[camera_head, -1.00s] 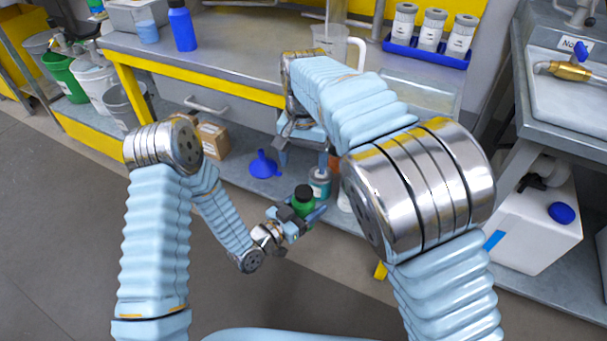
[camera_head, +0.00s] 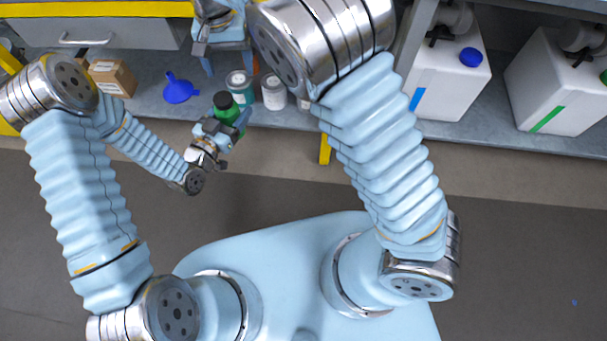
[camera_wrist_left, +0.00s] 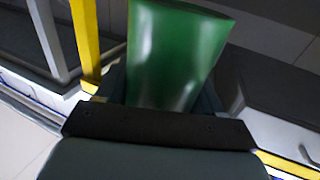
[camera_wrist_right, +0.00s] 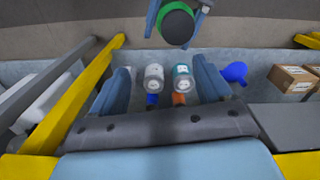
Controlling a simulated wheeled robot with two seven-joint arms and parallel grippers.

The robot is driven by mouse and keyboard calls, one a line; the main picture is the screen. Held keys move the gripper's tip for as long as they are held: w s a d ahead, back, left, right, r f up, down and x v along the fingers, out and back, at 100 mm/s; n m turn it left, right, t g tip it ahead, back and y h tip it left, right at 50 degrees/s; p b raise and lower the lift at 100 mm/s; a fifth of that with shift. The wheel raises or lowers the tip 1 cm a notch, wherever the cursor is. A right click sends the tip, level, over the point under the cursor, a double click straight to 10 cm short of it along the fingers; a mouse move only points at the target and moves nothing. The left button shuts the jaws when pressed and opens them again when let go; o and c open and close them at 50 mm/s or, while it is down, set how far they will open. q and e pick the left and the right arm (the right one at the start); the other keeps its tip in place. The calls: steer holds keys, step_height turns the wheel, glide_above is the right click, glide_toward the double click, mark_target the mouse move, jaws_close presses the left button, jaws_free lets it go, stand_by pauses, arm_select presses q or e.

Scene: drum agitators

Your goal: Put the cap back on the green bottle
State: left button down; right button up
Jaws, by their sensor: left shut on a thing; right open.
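The green bottle (camera_head: 229,113) is upright, and a dark round cap (camera_head: 222,100) appears to sit on its top. My left gripper (camera_head: 224,124) is shut on the bottle's body, which fills the middle of the left wrist view (camera_wrist_left: 175,55). My right gripper (camera_head: 229,64) is open and empty, above the bottle in the head picture and apart from it. In the right wrist view the dark cap (camera_wrist_right: 177,24) shows at the top, beyond the open fingers (camera_wrist_right: 164,85), with a green ring around it.
On the low shelf are a blue funnel (camera_head: 180,88), a cardboard box (camera_head: 112,77), a teal-banded jar (camera_head: 239,84) and a white jar (camera_head: 273,93). White jugs (camera_head: 450,85) stand at right. A yellow leg (camera_head: 325,149) is near the jars. The floor in front is clear.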

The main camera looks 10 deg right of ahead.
steer(key=s+d+f, duration=0.2)
steer(key=d+f, duration=0.6)
steer(key=f, duration=0.4)
steer(key=s+d+f, duration=0.3)
steer(key=d+f, duration=0.4)
steer(key=f, duration=0.6)
steer(key=s+a+f+y, duration=0.1)
steer(key=s+f+y, duration=0.1)
steer(key=s, duration=0.6)
steer(key=s+a+f+y, duration=0.1)
steer(key=s+f, duration=0.3)
steer(key=s, duration=0.4)
steer(key=shift+s+f+n+t+y, duration=0.2)
steer(key=shift+f+n+t+y, duration=0.15)
steer(key=shift+y, duration=0.35)
steer(key=shift+a, duration=0.1)
